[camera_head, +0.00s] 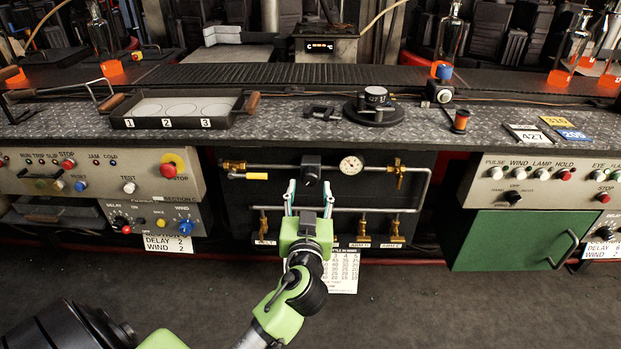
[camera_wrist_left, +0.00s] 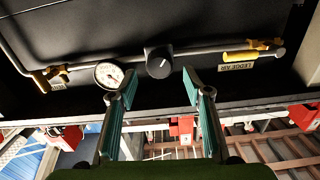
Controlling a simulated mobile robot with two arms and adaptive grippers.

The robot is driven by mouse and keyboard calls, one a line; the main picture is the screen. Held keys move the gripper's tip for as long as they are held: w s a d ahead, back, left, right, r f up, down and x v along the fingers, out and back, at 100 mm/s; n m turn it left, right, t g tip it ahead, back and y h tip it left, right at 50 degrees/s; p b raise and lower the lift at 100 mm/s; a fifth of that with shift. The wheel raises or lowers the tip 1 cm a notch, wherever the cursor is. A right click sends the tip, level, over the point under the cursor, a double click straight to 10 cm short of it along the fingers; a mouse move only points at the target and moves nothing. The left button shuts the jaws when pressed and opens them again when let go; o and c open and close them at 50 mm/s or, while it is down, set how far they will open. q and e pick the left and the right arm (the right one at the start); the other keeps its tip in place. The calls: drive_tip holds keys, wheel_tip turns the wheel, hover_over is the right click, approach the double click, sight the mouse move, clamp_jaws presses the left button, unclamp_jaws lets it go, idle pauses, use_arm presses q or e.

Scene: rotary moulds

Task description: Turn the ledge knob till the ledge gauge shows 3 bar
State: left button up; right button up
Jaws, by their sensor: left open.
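The ledge knob (camera_head: 311,169) is a black round knob with a pale pointer mark, on the pipe of the dark panel under the ledge. It also shows in the left wrist view (camera_wrist_left: 158,62). The ledge gauge (camera_head: 350,165) is a small white round dial to its right, and left of the knob in the left wrist view (camera_wrist_left: 109,74). Its needle is too small to read for certain. My left gripper (camera_head: 309,190) is open, its two teal-padded fingers pointing at the knob from just in front, apart from it. My right gripper is not in view.
A yellow-handled valve (camera_head: 256,176) labelled LEDGE AIR lies left of the knob. A brass valve (camera_head: 398,174) is right of the gauge. Several brass taps line the lower pipe (camera_head: 345,209). The ledge (camera_head: 270,125) overhangs above. A green door (camera_head: 515,240) stands at right.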

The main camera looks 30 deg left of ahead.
sight(310, 181)
use_arm(q)
drive_tip(key=shift+x, duration=2.3)
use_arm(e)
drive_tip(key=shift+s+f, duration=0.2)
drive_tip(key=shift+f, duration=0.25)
use_arm(q)
drive_tip(key=c, duration=1.1)
drive_tip(key=shift+f, duration=0.1)
